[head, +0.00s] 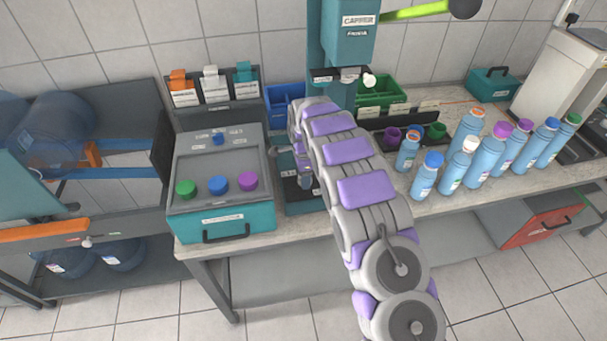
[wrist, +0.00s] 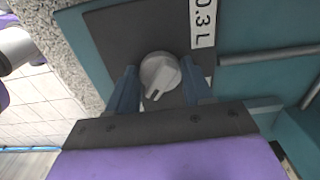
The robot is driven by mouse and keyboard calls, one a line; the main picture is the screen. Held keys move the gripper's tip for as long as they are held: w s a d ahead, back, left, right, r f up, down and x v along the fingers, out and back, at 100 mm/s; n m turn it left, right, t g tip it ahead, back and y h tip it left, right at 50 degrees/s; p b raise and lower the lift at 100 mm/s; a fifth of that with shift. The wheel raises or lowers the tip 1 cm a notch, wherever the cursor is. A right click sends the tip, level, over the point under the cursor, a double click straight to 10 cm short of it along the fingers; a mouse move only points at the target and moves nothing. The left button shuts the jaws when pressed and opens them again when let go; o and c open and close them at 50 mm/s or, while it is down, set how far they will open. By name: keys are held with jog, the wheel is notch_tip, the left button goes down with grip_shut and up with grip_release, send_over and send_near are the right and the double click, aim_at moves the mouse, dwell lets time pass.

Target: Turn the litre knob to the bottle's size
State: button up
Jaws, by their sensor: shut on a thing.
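The litre knob (wrist: 158,76) is a round light-grey dial on a dark plate in the wrist view. Its raised pointer faces down and slightly left in that picture. A white "0.3 L" label (wrist: 202,22) is beside it on the right, turned sideways. My gripper (wrist: 159,68) has one blue-grey finger on each side of the knob and is shut on it. In the head view my gripper (head: 304,178) is low at the front of the teal capper (head: 347,45), and the knob is hidden there. A small blue bottle (head: 407,152) with an orange cap stands right of my arm.
Several larger capped blue bottles (head: 485,160) stand on the bench at right. A teal box (head: 222,222) with green, blue and purple caps on top is close to my gripper's left. Blue (head: 286,103) and green (head: 381,92) bins are behind.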

jog(key=n+p, duration=0.2)
jog(key=n, duration=0.1)
jog(key=n+p, duration=0.2)
jog(key=shift+r, duration=0.25)
jog(key=n+p, duration=0.2)
jog(key=n, duration=0.2)
jog(key=shift+w+n, duration=0.1)
jog(key=shift+n, duration=0.3)
jog(key=n+p, duration=0.2)
jog(key=n, duration=0.2)
jog(key=shift+d, duration=0.1)
jog(key=n+p, duration=0.2)
jog(key=n, duration=0.3)
jog(key=shift+w+p, duration=0.1)
jog(key=shift+p, duration=0.2)
jog(key=n+p, duration=0.2)
jog(key=n, duration=0.2)
jog(key=shift+n, duration=0.3)
jog(key=n+p, duration=0.1)
jog(key=n, duration=0.2)
jog(key=shift+d+n, duration=0.1)
jog(key=shift+n, duration=0.2)
jog(key=n+p, duration=0.1)
jog(key=n, duration=0.2)
jog(key=shift+n+p, duration=0.3)
jog(key=shift+p, duration=0.05)
jog(key=shift+f+n+p, duration=0.1)
jog(key=shift+n+p, duration=0.25)
jog(key=shift+n, duration=1.55)
